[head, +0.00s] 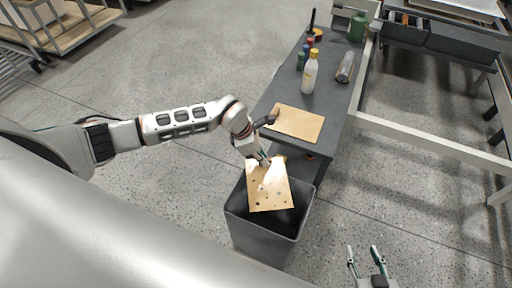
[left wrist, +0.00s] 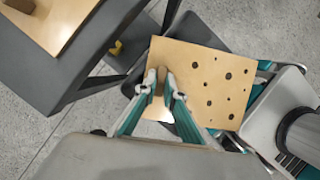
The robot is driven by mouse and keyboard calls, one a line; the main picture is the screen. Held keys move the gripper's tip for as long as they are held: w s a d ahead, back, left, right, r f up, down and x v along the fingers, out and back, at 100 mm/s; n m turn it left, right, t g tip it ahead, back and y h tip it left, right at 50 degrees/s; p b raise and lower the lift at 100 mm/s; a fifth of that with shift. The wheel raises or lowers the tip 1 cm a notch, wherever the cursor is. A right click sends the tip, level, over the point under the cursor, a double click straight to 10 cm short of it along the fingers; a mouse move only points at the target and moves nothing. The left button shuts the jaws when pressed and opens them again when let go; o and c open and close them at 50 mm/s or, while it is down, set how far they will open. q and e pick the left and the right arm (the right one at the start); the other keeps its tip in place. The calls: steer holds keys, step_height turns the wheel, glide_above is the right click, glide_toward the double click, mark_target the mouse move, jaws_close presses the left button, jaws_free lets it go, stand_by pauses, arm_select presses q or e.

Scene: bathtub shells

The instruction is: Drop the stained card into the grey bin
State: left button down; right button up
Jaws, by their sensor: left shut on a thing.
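The stained card (head: 270,192) is a tan sheet with several dark spots. My left gripper (head: 264,161) is shut on it near its upper edge and holds it over the mouth of the grey bin (head: 262,243). In the left wrist view the card (left wrist: 215,88) shows its spots on the right half, and the left gripper's fingertips (left wrist: 162,82) pinch its near edge. The bin is an open-topped box beside the bench; the card hides part of its inside. My right gripper (head: 364,252) is open and empty at the bottom right, apart from the bin.
A dark grey bench (head: 322,101) stands behind the bin. The floor left of the bench is clear.

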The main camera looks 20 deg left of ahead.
arm_select(q)
steer(key=shift+f, duration=0.45)
step_height(320, 180, down, 6)
steer(key=b, duration=0.5)
steer(key=shift+s+r, duration=0.1)
steer(key=shift+r, duration=0.2)
steer(key=c, duration=2)
jaws_free()
steer(key=shift+c, duration=0.2)
steer(key=v, duration=1.2)
steer(key=shift+d, duration=0.1)
